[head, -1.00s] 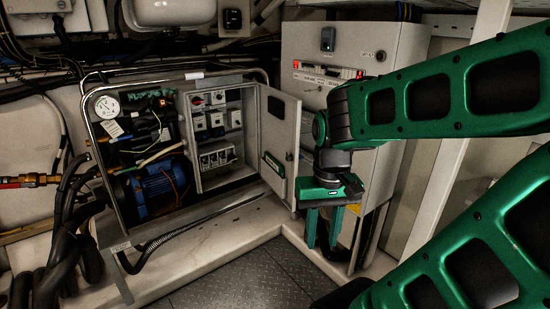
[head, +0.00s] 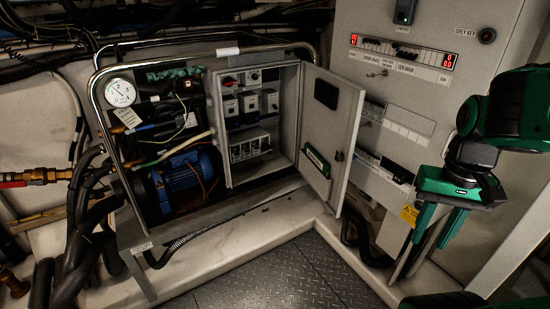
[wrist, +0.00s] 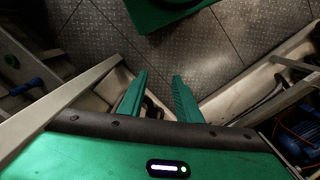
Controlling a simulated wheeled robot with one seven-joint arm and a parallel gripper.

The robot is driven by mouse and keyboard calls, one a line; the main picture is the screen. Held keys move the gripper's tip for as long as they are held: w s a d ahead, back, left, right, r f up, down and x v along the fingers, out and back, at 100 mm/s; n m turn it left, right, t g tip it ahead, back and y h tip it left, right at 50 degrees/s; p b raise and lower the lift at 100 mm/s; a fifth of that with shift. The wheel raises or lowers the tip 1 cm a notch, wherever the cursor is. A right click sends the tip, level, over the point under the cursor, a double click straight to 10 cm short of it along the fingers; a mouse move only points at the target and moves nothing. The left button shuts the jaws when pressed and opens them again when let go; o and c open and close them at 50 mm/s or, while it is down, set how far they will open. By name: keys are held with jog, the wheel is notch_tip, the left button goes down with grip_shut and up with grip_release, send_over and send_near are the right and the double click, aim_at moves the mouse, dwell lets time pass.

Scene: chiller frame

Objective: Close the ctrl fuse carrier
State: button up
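The open control box (head: 222,172) in the chiller frame holds several small white switch and fuse modules (head: 250,102) in rows. A wider white unit (head: 250,147) sits below them. The labels are too small to read, so I cannot tell which module is the ctrl fuse carrier or whether it is open. My gripper (head: 432,238) is at the right, well apart from the box, fingers pointing down. In the wrist view, my gripper (wrist: 159,77) has its two green fingers apart with nothing between them, above the floor area.
The box door (head: 332,125) stands swung open between the modules and my gripper. A tall grey panel (head: 440,30) with red displays is behind my gripper. A metal tube frame (head: 95,95) surrounds a blue motor (head: 185,175). The plate floor (head: 280,275) in front is clear.

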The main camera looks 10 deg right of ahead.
jog(key=shift+o, duration=0.9)
jog(key=w+a+f+n+t, duration=0.2)
jog(key=w+t, duration=0.1)
jog(key=w, duration=1.3)
jog(key=w+a+f+n+t+y, duration=0.15)
jog(key=w+t, duration=0.25)
jog(key=w, duration=1.3)
jog(key=w+a+f+n+t+h, duration=0.1)
jog(key=w+a+f+n+t, duration=0.15)
jog(key=w, duration=1.35)
jog(key=w+a+f+n+t+y, duration=0.1)
jog(key=w+f+t, duration=0.1)
jog(key=w+f, duration=0.3)
jog(key=w+a+f+t+y, duration=0.1)
jog(key=w+a+f+t, duration=0.15)
jog(key=w, duration=0.55)
jog(key=w+a+f+n+t+y, duration=0.2)
jog(key=a+f+n+t+y, duration=0.1)
jog(key=f, duration=1)
jog(key=x, duration=1.1)
